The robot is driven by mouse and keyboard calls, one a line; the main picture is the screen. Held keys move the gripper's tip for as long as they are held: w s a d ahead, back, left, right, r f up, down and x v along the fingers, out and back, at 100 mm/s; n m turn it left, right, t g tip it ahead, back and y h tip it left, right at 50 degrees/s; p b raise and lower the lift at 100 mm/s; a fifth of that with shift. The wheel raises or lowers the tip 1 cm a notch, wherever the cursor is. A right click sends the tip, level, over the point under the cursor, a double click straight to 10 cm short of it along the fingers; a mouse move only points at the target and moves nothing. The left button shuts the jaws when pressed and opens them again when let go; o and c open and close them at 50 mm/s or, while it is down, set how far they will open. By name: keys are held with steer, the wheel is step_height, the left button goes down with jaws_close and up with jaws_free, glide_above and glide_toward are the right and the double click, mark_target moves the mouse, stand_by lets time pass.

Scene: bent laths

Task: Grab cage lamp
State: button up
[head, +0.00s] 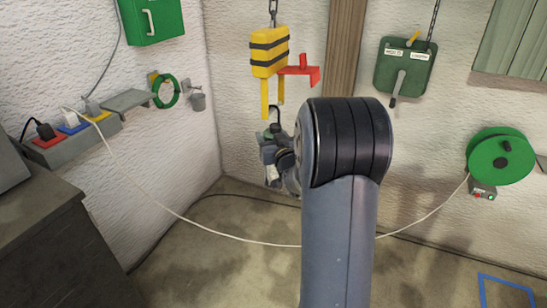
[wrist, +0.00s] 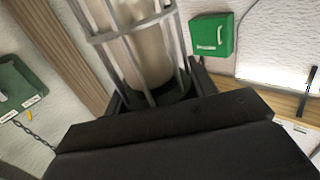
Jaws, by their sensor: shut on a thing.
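The cage lamp (wrist: 148,50) fills the upper middle of the wrist view, with a pale tube behind grey metal bars and a dark green collar. My gripper (wrist: 160,95) is shut on the lamp at its collar, one finger on each side. In the head view my gripper (head: 275,158) is partly hidden by my arm. There the lamp's green top (head: 272,131) with a dark hook shows above the jaws, and a pale part shows below. The lamp looks roughly upright, cage down. I cannot tell whether its hook touches anything.
A yellow and black block (head: 269,52) hangs on a chain just above my gripper, with a red bracket (head: 302,72) beside it. A white cable (head: 215,232) droops from the socket shelf (head: 75,135) to a green reel (head: 500,156). A dark cabinet (head: 65,245) stands at left.

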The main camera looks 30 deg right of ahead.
jaws_close()
steer(key=shift+r, duration=0.1)
steer(key=shift+r, duration=0.15)
